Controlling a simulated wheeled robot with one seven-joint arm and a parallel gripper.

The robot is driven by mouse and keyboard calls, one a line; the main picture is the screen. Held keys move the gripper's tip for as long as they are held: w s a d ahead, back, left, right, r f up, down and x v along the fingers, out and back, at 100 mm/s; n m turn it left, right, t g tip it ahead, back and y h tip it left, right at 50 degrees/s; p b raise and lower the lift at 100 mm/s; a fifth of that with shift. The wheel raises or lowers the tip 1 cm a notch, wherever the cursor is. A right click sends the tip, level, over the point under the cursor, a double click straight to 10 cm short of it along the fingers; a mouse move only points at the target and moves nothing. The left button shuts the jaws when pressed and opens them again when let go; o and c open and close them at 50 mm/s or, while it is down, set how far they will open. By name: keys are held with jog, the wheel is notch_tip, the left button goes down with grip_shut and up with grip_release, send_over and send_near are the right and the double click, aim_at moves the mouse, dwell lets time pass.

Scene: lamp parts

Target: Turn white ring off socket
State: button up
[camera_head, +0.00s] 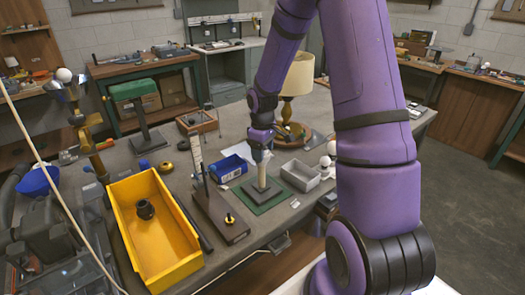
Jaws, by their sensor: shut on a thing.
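A lamp stand with a dark square base (263,192) and a pale upright post (261,172) stands on a green mat (283,198) in the middle of the table. My gripper (260,149) points straight down over the top of this post. It is shut at the pale top end, where the white ring and socket would be. The fingers hide most of the ring and socket, and at this size I cannot tell ring from socket. The stand is upright.
A yellow bin (160,258) with a dark round part (145,209) is at left. A brown-based stand (220,219) is close left of the mat. A blue bin (229,168), a grey tray (301,175), a shaded lamp (299,75) and white bulbs (326,161) are nearby.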

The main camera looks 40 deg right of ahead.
jog(key=n, duration=0.4)
jog(key=shift+d+r, duration=0.1)
jog(key=shift+d, duration=0.05)
jog(key=shift+w+n, duration=0.1)
jog(key=shift+n, duration=0.9)
jog(key=shift+n, duration=0.9)
jog(key=n, duration=0.5)
jog(key=shift+w, duration=0.15)
jog(key=shift+n, duration=0.3)
jog(key=shift+n, duration=0.5)
jog(key=n, duration=0.4)
jog(key=shift+w+r+n, duration=0.1)
jog(key=shift+n, duration=0.6)
